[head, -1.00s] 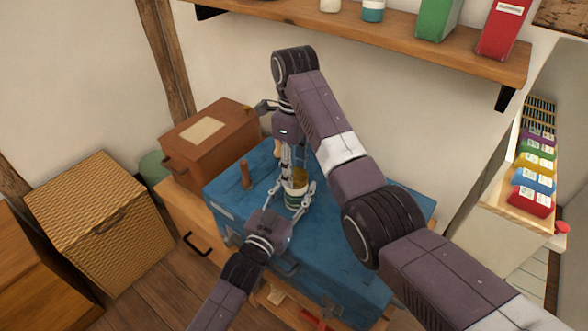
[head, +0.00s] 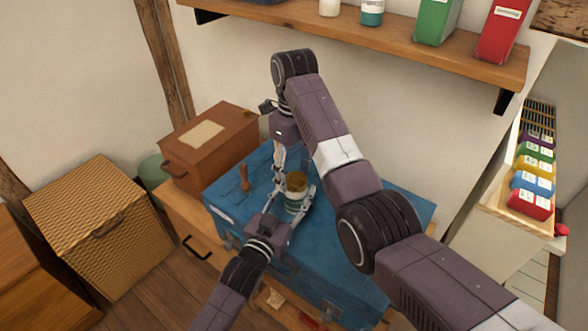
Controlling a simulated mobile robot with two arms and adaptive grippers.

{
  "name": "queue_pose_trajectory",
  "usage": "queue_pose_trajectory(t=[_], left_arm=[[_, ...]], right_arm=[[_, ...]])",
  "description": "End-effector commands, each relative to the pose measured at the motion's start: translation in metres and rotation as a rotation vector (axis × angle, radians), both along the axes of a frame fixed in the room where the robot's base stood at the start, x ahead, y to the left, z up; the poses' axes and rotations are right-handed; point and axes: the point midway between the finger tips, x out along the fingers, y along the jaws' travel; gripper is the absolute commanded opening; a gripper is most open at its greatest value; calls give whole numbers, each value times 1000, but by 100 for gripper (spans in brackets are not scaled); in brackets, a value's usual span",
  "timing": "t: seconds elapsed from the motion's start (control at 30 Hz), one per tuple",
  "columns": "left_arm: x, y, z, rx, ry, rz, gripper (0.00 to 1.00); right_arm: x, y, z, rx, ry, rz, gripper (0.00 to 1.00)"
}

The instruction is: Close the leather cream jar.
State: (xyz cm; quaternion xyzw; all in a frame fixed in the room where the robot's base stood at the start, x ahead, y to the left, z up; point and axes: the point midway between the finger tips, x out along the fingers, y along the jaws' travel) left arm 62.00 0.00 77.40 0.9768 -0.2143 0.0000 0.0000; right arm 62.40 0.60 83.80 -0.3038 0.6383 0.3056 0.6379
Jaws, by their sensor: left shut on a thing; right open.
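The leather cream jar (head: 295,204) stands on the blue chest top, with a pale label band and dark green low on its side. A brownish-gold lid (head: 297,181) sits on top of it; I cannot tell how tightly. My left gripper (head: 298,207) is shut on the jar's body from the front. My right gripper (head: 277,181) is open and empty, just left of and behind the jar, apart from the lid. Its fingers are small and partly hidden by the jar.
The blue chest (head: 340,262) has a wooden peg-like tool (head: 244,178) standing on it at left. A brown box (head: 212,146) is behind left, beside a wicker hamper (head: 100,225). A wall shelf (head: 400,42) with jars and boxes hangs above. The chest's right side looks clear.

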Motion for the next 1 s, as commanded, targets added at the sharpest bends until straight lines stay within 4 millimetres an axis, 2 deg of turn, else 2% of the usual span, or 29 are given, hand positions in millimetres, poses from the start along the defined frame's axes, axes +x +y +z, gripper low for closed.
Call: queue_pose_trajectory(t=[0.2, 0.43, 1.0], left_arm=[[0, 0, -1, 0, 2, 0, 0], [0, 0, -1, 0, 1, 0, 0], [0, 0, 0, 0, 1, 0, 0]], right_arm=[[2, -3, 25, -7, -5, -2, 56], [3, -1, 40, -4, -11, 1, 56], [0, 0, 44, -1, 0, 23, 53]])
